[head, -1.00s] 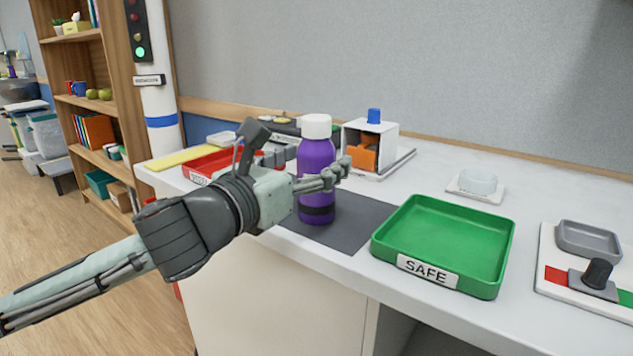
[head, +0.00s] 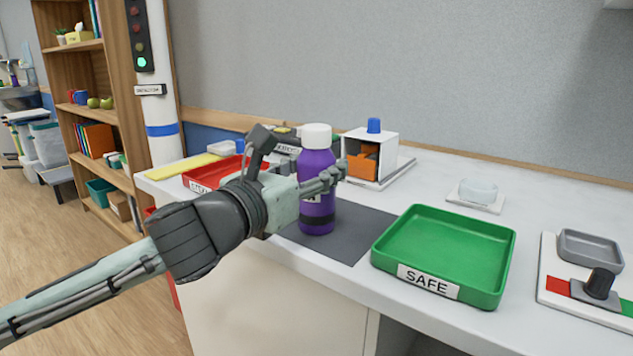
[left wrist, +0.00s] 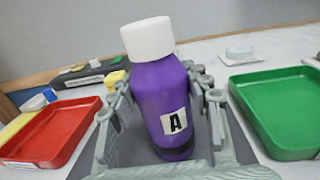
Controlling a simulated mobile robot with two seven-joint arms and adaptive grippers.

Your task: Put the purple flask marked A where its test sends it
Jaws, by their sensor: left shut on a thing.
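The purple flask (head: 318,180) with a white cap stands upright on the dark grey mat (head: 347,240). In the left wrist view the flask (left wrist: 160,90) shows a label with the letter A. My left gripper (head: 325,183) is shut on the flask, with a finger on each side of its body. The green tray (head: 445,250) marked SAFE is to the right of the mat. The red tray (head: 200,180) is to the left, behind my arm, and its label is partly hidden. My right gripper is not in view.
A white box with an orange part and blue top (head: 370,150) stands behind the flask. A small clear dish (head: 477,192) sits at the back right. A panel with a black knob (head: 600,284) is at far right. A signal column (head: 143,65) shows a green light.

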